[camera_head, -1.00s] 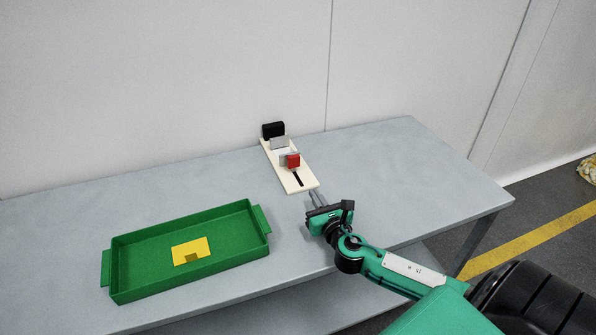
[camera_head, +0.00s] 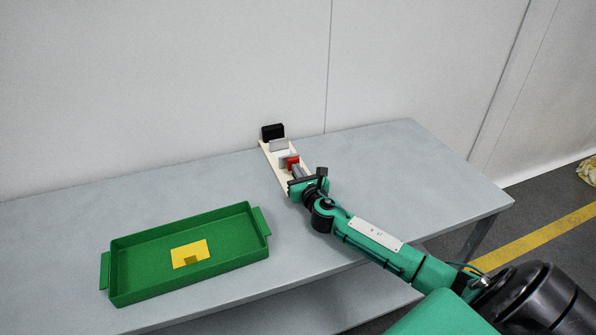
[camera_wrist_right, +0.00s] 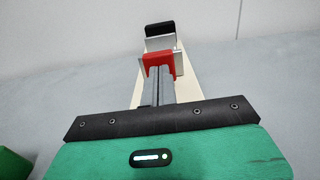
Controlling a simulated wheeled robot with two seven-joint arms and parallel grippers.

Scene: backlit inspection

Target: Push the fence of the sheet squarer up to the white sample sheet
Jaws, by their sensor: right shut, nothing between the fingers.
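The sheet squarer has a long cream base (camera_head: 268,157) with a black block (camera_head: 273,132) at its far end. The white sample sheet (camera_head: 279,145) stands just in front of that block. The fence, a grey plate (camera_head: 284,157) with a red block (camera_head: 293,161), stands nearer me, with a small gap to the sheet in the head view. My right gripper (camera_head: 298,172) is shut and empty over the near part of the base. In the right wrist view its fingertips (camera_wrist_right: 160,70) are at the red block (camera_wrist_right: 158,61); whether they touch is unclear. My left gripper is out of view.
A green tray (camera_head: 115,265) with handles stands on the grey table (camera_head: 400,170) to the left, holding a yellow piece (camera_head: 190,253). A pale wall (camera_head: 160,80) rises behind the table. The table right of the squarer is clear.

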